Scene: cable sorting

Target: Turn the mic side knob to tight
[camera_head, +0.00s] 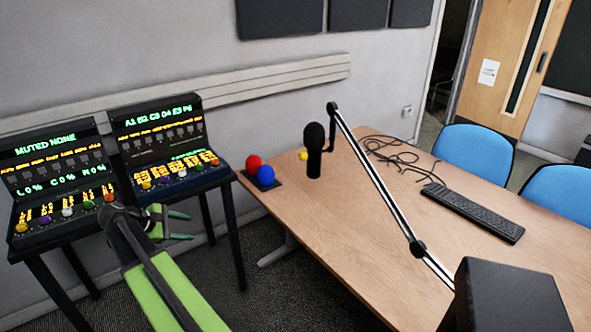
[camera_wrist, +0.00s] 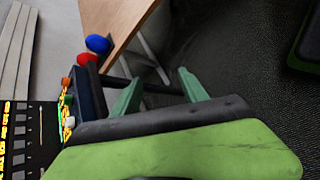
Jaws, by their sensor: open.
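A black microphone (camera_head: 314,150) stands upright on the desk, by the end of a boom arm (camera_head: 375,180). A small yellow knob (camera_head: 303,155) shows just left of the microphone, partly hidden behind it; I cannot tell which way it is turned. My gripper (camera_head: 189,225) is open and empty in front of the right console, left of the desk and well apart from the microphone. In the wrist view my green fingers (camera_wrist: 157,88) are spread with nothing between them. The microphone and the knob do not show in the wrist view.
Two consoles with small knobs, the left one (camera_head: 55,175) and the right one (camera_head: 160,135), stand on dark stands. A keyboard (camera_head: 473,212) and cables (camera_head: 395,155) lie further right.

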